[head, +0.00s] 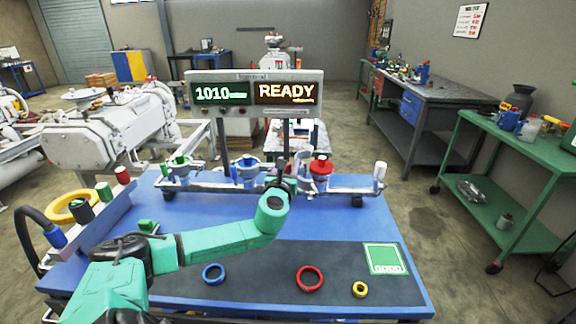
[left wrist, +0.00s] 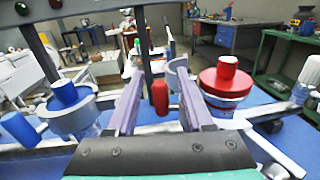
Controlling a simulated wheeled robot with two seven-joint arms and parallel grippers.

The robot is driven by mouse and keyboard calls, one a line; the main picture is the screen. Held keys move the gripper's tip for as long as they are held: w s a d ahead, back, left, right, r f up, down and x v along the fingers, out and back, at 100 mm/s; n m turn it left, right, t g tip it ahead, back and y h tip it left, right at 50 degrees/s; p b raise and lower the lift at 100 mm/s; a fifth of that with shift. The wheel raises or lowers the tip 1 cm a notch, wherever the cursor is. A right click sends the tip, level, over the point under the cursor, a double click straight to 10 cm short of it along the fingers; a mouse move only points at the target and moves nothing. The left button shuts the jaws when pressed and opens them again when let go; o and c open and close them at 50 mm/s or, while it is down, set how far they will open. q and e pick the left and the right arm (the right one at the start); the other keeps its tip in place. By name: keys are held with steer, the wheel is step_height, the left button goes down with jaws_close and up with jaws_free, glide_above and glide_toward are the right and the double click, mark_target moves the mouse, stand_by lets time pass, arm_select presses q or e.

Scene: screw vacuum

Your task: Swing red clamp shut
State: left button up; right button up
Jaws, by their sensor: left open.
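A red cylindrical grip (left wrist: 160,98), which looks like the red clamp's handle, stands between my left gripper's fingers in the left wrist view, apart from both. A grey curved band (left wrist: 178,74) beside it looks like part of the clamp, open and partly hidden by a finger. A red round lid with a knob (left wrist: 225,80) sits on the port to the right; it also shows in the head view (head: 321,168). My left gripper (head: 282,184) is open at the rail, just left of the red lid; its fingers (left wrist: 162,100) point forward. My right gripper is not in view.
A port with blue parts (left wrist: 72,110) stands left of the gripper; a green-topped one (head: 177,164) is farther left. A display reading READY (head: 255,92) rises behind the rail. Blue (head: 214,273), red (head: 310,278) and yellow (head: 360,289) rings lie on the dark front mat.

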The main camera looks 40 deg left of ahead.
arm_select(q)
steer(key=shift+w, duration=0.1)
jaws_close()
stand_by(1.3)
